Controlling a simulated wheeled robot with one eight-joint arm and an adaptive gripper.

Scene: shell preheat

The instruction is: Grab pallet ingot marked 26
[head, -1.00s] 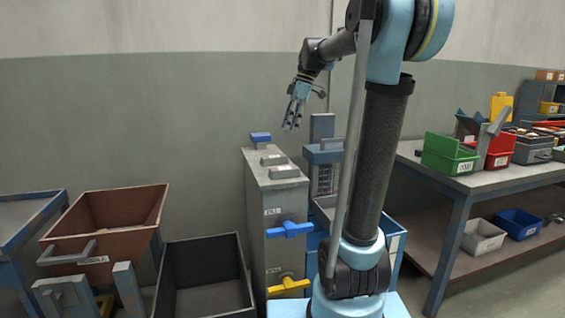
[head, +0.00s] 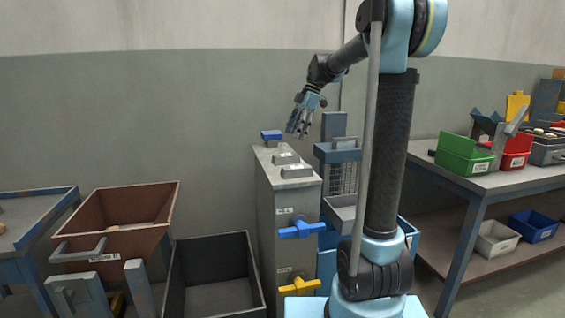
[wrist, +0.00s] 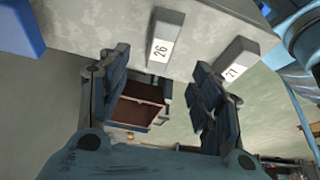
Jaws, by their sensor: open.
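The ingot marked 26 (wrist: 164,36) is a grey bar on the pale cabinet top in the wrist view, ahead of my open fingers. In the head view it appears to be the farther grey bar (head: 286,158), nearer the blue block. A second grey ingot (wrist: 236,60), its number looking like 27 or 21, lies to its right, and shows nearer in the head view (head: 297,171). My gripper (head: 298,132) is open and empty above the cabinet top, apart from both ingots. Its spread fingers (wrist: 161,64) also show in the wrist view.
A blue block (head: 271,135) sits at the cabinet's far end. The grey cabinet (head: 283,215) has a blue handle (head: 301,229) and a yellow one (head: 299,286). A slotted blue-grey stand (head: 338,155) rises right of the ingots. Open bins (head: 120,205) stand left.

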